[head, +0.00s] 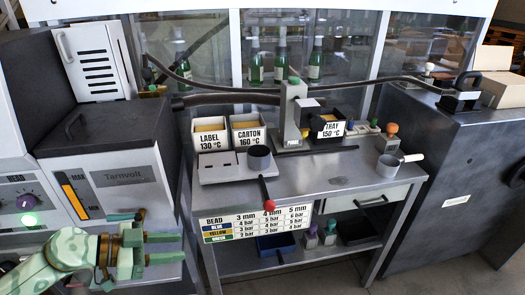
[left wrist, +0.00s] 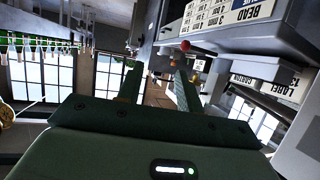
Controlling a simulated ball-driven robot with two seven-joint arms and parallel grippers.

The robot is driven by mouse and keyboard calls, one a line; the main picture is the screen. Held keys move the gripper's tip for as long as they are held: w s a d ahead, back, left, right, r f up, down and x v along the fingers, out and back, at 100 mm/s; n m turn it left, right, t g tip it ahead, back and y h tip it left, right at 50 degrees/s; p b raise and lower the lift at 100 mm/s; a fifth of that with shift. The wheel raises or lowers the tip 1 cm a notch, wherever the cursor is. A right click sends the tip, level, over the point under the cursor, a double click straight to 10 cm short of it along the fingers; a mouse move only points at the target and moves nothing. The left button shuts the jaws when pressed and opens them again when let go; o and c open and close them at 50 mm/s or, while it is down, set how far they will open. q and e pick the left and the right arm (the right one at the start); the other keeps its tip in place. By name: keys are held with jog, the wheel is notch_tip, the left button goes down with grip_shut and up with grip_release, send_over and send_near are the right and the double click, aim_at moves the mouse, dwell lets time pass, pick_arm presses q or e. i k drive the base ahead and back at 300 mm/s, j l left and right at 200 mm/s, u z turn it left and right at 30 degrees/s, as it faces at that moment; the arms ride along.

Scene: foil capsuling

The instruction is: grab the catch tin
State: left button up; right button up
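A grey round metal cup with a pale handle (head: 388,168), which looks like the catch tin, stands upright on the right end of the steel bench. My left gripper (head: 178,248) is at the lower left of the head view, in front of the grey Tarnvolt machine. Its two fingers point right, apart and with nothing between them. The gripper is well away from the cup, with the bench's left part between. In the left wrist view the open fingers (left wrist: 158,88) also show empty, and I cannot make out the cup there. My right gripper is in neither view.
The bench (head: 340,180) carries a dispenser post (head: 291,115), a dark cup (head: 259,157) on a white plate, labelled bins (head: 247,132) and a red-knobbed lever (head: 268,203). A bead chart (head: 257,221) hangs on its front. A dark cabinet (head: 440,170) stands to the right.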

aim_at(258, 156)
jog(key=i+l+u, duration=0.15)
jog(key=i+l, duration=0.5)
jog(key=i+l+u, duration=0.15)
jog(key=i+l, duration=0.5)
jog(key=l, duration=0.1)
